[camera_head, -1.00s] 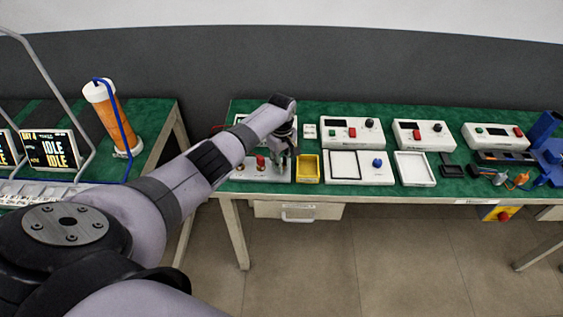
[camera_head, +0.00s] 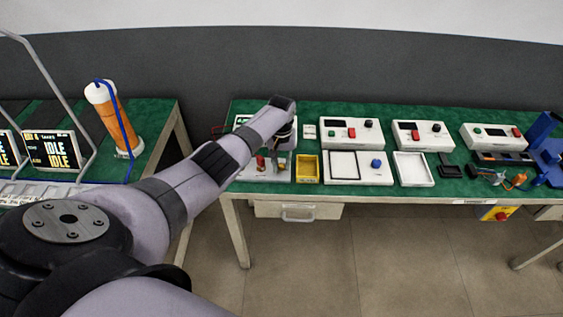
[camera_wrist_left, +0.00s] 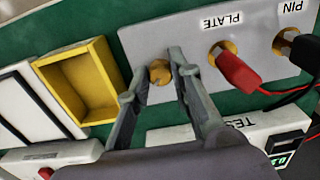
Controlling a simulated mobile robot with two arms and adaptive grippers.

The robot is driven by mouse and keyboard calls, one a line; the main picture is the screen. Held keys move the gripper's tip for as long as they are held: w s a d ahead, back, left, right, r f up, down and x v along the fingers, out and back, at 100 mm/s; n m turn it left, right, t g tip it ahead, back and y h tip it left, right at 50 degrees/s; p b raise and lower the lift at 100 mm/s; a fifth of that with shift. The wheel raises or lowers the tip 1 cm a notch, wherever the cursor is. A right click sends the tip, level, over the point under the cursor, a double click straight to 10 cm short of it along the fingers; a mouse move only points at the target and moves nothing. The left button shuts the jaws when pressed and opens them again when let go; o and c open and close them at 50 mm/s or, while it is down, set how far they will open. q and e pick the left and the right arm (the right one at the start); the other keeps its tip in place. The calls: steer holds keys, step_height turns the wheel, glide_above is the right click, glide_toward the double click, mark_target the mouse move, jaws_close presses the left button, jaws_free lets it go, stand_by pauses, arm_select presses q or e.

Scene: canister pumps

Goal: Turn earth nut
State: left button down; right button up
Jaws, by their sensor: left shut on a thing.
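The earth nut (camera_wrist_left: 159,73) is a small round brass knob on a grey plate (camera_wrist_left: 200,30) in the left wrist view. My left gripper (camera_wrist_left: 159,69) has one finger on each side of it and is shut on it. In the head view the left gripper (camera_head: 279,162) is over the pale panel (camera_head: 258,174) at the left end of the green bench, where the nut is hidden or too small to make out. My right gripper is in neither view.
A yellow tray (camera_wrist_left: 80,82) lies beside the plate. A white TEST box (camera_wrist_left: 250,130) is close to the fingers. White instruments (camera_head: 351,133) stand to the right.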

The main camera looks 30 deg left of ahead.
mark_target(281, 165)
arm_select(q)
steer(key=m, duration=0.4)
steer(key=shift+m, duration=0.3)
steer(key=m, duration=0.3)
steer(key=shift+m, duration=0.4)
steer(key=m, duration=0.3)
steer(key=shift+w+r+m+b, duration=0.1)
steer(key=shift+m+b, duration=0.2)
steer(key=shift+m, duration=1.7)
steer(key=c, duration=1.4)
jaws_free()
step_height(281, 165, up, 12)
steer(key=shift+f, duration=0.1)
